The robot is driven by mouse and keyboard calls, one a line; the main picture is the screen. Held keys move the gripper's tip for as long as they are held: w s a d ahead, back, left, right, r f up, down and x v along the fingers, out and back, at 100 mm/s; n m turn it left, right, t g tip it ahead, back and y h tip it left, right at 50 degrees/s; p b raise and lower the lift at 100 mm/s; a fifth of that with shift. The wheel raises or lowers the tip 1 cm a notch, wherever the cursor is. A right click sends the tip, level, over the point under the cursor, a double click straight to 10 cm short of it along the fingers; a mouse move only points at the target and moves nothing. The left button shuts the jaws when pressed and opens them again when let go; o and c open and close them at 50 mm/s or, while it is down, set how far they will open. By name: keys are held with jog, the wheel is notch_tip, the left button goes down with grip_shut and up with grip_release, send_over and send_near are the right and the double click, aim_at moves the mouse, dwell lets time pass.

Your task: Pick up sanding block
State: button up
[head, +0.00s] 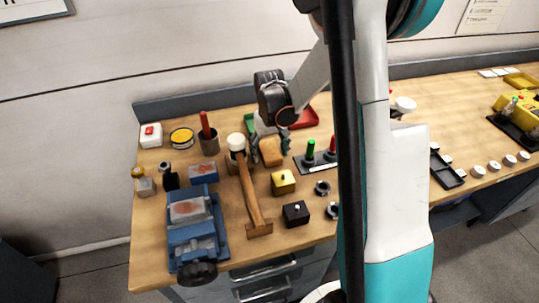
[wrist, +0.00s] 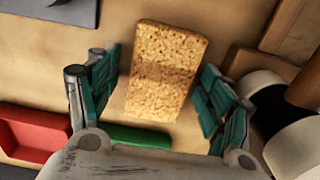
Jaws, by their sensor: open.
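The sanding block appears to be the tan, speckled, cork-like block (wrist: 165,70) in the wrist view. It also shows in the head view as a small tan block (head: 271,152) on the bench. My gripper (wrist: 160,68) is open, with one teal-padded finger on each side of the block. A gap shows on the left, while the right finger lies close to the block's edge; I cannot tell if it touches. In the head view my gripper (head: 269,149) is low over the bench at the block, partly covering it.
A mallet (head: 250,190) lies just left of the block, its white-and-black head (wrist: 285,115) near my right finger in the wrist view. A red tray (head: 304,117) is behind. A yellow block (head: 284,183) and a blue vise (head: 193,232) stand nearer the front.

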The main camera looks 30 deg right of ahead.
aim_at(269, 149)
jog(key=shift+r, duration=0.1)
jog(key=c, duration=1.2)
jog(key=shift+r, duration=0.1)
notch_tip(269, 149, up, 20)
jog(key=p, duration=0.5)
